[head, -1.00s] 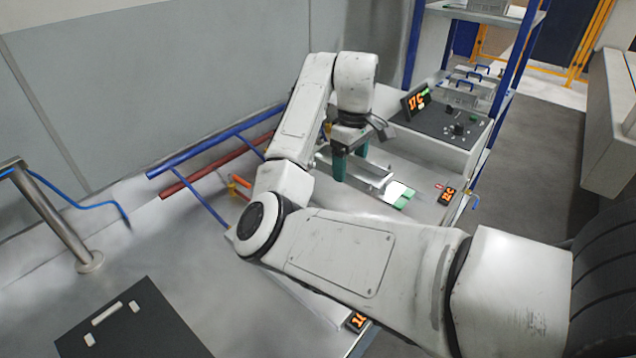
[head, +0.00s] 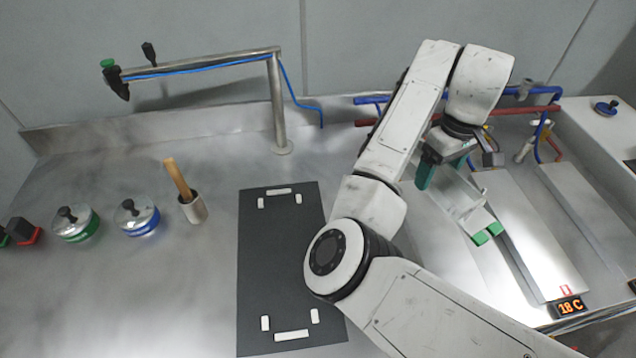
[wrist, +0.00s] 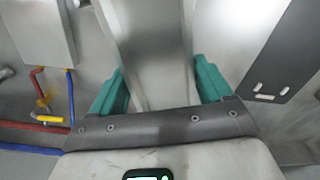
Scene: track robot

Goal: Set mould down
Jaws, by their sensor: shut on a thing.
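The mould is a long grey metal trough (head: 452,196) with green pieces at its near end in the head view. My gripper (head: 446,168) is shut on it by its teal fingers, near the far end. In the wrist view the mould (wrist: 152,50) runs between the two teal fingers of my gripper (wrist: 160,85). The mould appears to be held above the bench, but its exact height cannot be told. A dark mat (head: 262,265) with white corner and end blocks lies flat on the bench, left of the mould, with nothing on it.
A metal post (head: 279,110) rises behind the mat. Flat plates (head: 525,235) and an 18 C display (head: 570,307) lie right.

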